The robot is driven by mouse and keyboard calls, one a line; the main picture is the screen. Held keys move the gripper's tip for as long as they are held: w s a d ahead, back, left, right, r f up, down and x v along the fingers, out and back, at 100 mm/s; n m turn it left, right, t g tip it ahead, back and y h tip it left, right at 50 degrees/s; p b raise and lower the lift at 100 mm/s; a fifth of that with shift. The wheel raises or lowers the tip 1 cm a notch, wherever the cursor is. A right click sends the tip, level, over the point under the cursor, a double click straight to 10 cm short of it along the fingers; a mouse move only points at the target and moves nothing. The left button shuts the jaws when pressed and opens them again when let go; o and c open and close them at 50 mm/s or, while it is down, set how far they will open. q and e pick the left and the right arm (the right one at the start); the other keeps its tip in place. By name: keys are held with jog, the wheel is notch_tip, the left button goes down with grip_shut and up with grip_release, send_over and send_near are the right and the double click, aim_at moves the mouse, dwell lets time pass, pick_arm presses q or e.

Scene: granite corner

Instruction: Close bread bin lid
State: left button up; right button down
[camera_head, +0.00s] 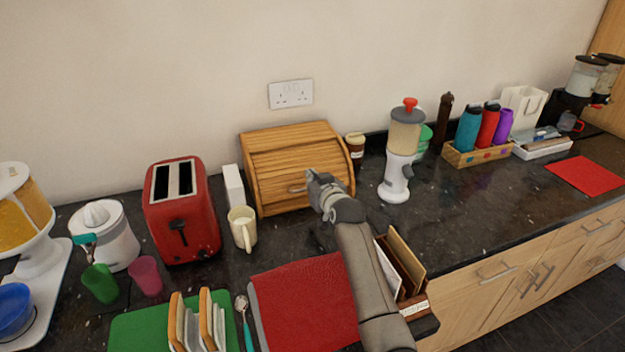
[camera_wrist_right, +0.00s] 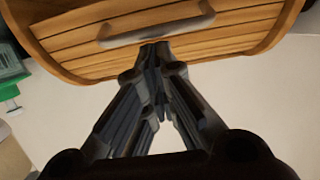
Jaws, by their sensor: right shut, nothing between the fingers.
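The wooden bread bin (camera_head: 290,148) stands against the wall on the dark counter. Its slatted lid (camera_head: 275,178) comes down over the front, with a handle (camera_head: 297,188) low on it. I see no dark opening, but my gripper hides the lower right part. My right gripper (camera_head: 312,177) is shut and empty, at the right of the handle. In the right wrist view the shut fingertips (camera_wrist_right: 155,48) are at the lid slats, close beside the handle (camera_wrist_right: 155,28). I cannot tell whether they touch. My left gripper is out of view.
A cream mug (camera_head: 242,228), white box (camera_head: 233,187) and red toaster (camera_head: 182,212) stand left of the bin. A brown jar (camera_head: 355,150) and white dispenser (camera_head: 397,175) are at its right. A red mat (camera_head: 305,300) lies in front, beside a file holder (camera_head: 413,303).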

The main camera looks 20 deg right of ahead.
jog(key=f+b, duration=0.1)
jog(key=s+f+t+b, duration=0.1)
jog(key=f+b, duration=0.1)
jog(key=b, duration=0.1)
jog(key=shift+s+f, duration=0.15)
jog(key=shift+s, duration=0.15)
jog(key=shift+s+f, duration=0.3)
jog(key=shift+f, duration=0.1)
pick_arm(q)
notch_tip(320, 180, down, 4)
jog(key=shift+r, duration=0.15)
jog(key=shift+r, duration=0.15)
pick_arm(e)
jog(key=shift+r, duration=0.15)
jog(key=shift+r+p, duration=0.3)
jog(key=shift+p, duration=0.25)
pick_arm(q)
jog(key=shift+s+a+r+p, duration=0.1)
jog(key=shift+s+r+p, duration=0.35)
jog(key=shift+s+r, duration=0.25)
pick_arm(e)
jog(key=s+r, duration=0.3)
jog(key=s, duration=0.7)
jog(key=shift+s+d+r, duration=0.2)
jog(key=shift+s+r, duration=0.1)
jog(key=shift+s, duration=0.05)
